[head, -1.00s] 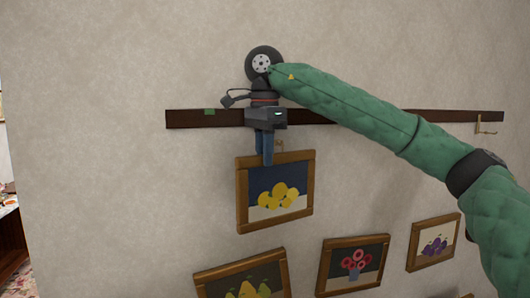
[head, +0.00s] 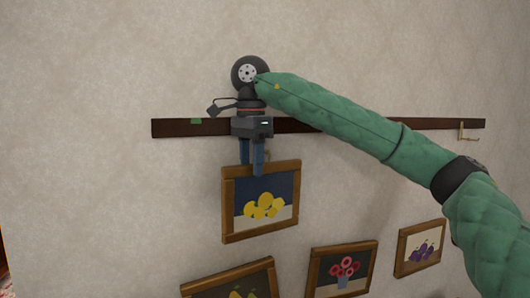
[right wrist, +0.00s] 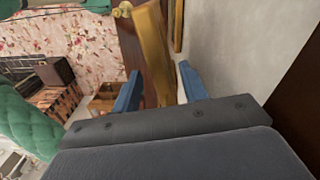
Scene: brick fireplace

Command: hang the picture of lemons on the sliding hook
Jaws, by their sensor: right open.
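The lemon picture (head: 262,205), yellow lemons on dark blue in a wooden frame, is upright against the wall below the dark rail (head: 340,127). A small brass piece (head: 268,155) shows just above its frame, beside my fingers; whether the picture hangs from it is hidden. My right gripper (head: 251,170) is open, its blue fingers pointing down at the frame's top left part. In the right wrist view the open fingers (right wrist: 160,92) have a wooden frame edge (right wrist: 152,50) between them. My left gripper is not in view.
A brass hook (head: 466,133) sits empty near the rail's right end. A green mark (head: 196,121) is near its left end. Below hang pictures of pears (head: 235,285), red flowers (head: 343,270) and purple fruit (head: 420,248). The wall left of the rail is clear.

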